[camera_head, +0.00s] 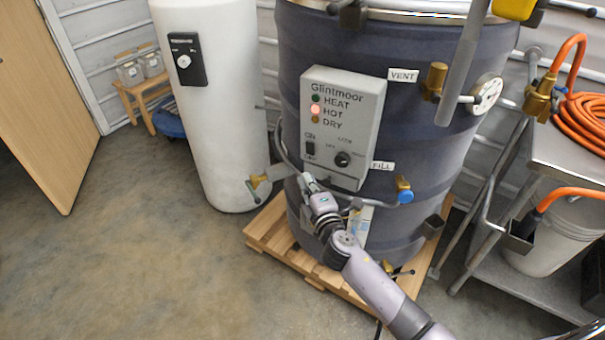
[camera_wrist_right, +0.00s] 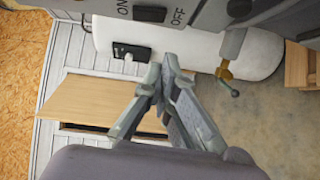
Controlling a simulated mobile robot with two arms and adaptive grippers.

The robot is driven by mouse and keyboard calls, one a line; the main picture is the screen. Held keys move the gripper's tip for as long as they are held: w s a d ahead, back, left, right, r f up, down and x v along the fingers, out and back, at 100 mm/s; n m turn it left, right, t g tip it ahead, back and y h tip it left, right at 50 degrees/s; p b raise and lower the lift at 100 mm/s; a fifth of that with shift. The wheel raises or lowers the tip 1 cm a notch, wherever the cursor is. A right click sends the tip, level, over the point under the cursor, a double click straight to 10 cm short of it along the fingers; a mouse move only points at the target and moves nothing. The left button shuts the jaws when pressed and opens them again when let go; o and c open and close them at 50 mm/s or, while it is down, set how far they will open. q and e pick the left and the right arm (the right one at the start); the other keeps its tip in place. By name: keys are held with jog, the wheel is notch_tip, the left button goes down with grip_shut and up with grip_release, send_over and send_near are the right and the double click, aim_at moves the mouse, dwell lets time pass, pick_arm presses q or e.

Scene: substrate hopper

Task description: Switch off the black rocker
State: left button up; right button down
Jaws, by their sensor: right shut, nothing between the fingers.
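The black rocker (camera_head: 311,149) sits at the lower left of the grey Glintmoor control box (camera_head: 363,100) on the dark drum. In the right wrist view the rocker (camera_wrist_right: 149,14) shows at the top edge, between the words ON and OFF. I cannot tell which side of it is pressed in. My right gripper (camera_head: 304,181) is just below the box's lower left edge, apart from the rocker. In the wrist view its fingers (camera_wrist_right: 164,78) are closed together with nothing between them. My left gripper is out of view.
A black dial (camera_head: 343,159) is right of the rocker. A white tank (camera_head: 222,130) stands at left; the floor in front is clear.

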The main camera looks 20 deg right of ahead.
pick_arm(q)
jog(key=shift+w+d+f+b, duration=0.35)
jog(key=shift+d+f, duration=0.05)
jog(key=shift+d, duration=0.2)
pick_arm(e)
jog(key=s, duration=0.5)
jog(key=shift+s+a+f, duration=0.1)
jog(key=shift+s+a, duration=0.15)
jog(key=shift+s, duration=0.05)
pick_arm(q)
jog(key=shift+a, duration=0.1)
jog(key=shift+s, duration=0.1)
